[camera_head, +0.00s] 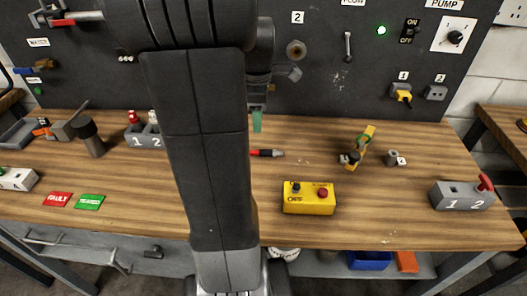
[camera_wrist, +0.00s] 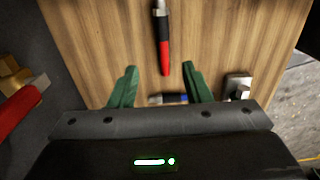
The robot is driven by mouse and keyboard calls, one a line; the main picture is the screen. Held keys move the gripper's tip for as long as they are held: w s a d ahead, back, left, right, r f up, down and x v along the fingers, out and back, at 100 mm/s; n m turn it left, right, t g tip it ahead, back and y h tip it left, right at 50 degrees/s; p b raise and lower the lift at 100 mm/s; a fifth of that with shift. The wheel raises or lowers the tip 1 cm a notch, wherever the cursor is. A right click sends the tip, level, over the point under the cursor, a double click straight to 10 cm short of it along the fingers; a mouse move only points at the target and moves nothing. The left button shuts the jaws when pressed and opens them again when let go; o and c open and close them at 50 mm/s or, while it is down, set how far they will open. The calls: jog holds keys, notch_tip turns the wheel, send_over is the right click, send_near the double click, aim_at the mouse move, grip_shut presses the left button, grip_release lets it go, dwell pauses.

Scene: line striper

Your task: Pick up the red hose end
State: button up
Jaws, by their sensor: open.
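The red hose end (camera_head: 265,153) lies on the wooden bench, with a black middle and a silver tip; its left part is hidden behind my arm in the head view. In the wrist view the red hose end (camera_wrist: 164,50) runs up the picture from between my fingertips, its red part nearest me. My gripper (camera_wrist: 159,70) is open and empty, its green fingers to either side of the red part. In the head view my gripper (camera_head: 257,122) shows above the bench, behind the hose end, and apart from it.
A blue-ended piece (camera_wrist: 170,99) lies near my finger bases in the wrist view. A yellow control box (camera_head: 309,198) stands in front. The dark panel (camera_head: 325,85) rises behind.

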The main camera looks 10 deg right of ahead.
notch_tip(320, 180, down, 5)
jog(key=shift+f, duration=0.2)
jog(key=shift+s+f, duration=0.15)
jog(key=shift+f, duration=1.25)
jog(key=shift+s+f, duration=0.15)
jog(key=shift+f, duration=1.2)
jog(key=shift+c, duration=0.2)
grip_shut()
